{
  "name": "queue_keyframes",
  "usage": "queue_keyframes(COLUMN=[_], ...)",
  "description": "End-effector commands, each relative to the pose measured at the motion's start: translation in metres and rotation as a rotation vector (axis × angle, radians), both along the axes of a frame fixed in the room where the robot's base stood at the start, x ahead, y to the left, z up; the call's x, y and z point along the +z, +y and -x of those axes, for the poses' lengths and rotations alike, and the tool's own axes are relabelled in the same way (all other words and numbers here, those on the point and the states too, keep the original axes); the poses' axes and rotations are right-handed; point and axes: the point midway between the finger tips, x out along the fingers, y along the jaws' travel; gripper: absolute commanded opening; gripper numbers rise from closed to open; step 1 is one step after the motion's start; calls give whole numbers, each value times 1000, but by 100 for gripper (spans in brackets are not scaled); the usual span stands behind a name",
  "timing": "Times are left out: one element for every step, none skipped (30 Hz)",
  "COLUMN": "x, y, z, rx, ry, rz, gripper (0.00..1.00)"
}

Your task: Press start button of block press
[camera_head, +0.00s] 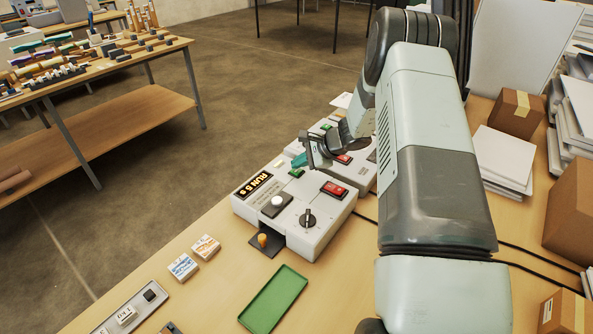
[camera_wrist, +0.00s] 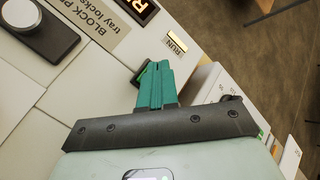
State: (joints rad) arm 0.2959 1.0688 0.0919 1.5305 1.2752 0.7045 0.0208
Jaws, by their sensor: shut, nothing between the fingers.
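The block press (camera_head: 318,228) is a white machine on the table, with a "RUN 5 s" display, a white knob (camera_head: 278,202), a black dial (camera_head: 308,218) and a red rocker switch (camera_head: 334,189). Its green start button (camera_head: 296,173) sits at the back of the top face. My gripper (camera_head: 300,160) is shut and empty, right over this button.
A second white machine stands close behind the press. A green tray (camera_head: 275,300), small printed blocks (camera_head: 183,267) and a grey rack (camera_head: 131,310) lie in front. Cartons and paper stacks (camera_head: 502,158) fill the right.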

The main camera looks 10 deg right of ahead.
Motion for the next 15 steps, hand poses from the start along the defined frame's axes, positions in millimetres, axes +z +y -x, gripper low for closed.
queue_keyframes(x=[3, 5, 6, 7, 7, 8, 8, 7, 7, 7, 7, 8, 8, 9, 12], y=[0, 0, 0, 0, 0, 0, 0, 0, 0, 0, 0, 0, 0, 0, 0], z=[0, 0, 0, 0, 0, 0, 0, 0, 0, 0, 0, 0, 0, 0, 0], rx=[0, 0, -1, -1, -1, -1, -1, -1, -1, -1, -1, -1, -1, 0, 0], ry=[-1, -1, -1, -1, -1, -1, -1, -1, -1, -1, -1, -1, -1, -1, -1], rz=[0, 0, 0, 0, 0, 0, 0, 0, 0, 0, 0, 0, 0, 0, 0], gripper=[0, 0, 0, 0, 0, 0, 0, 0, 0, 0, 0, 0, 0, 0, 0])
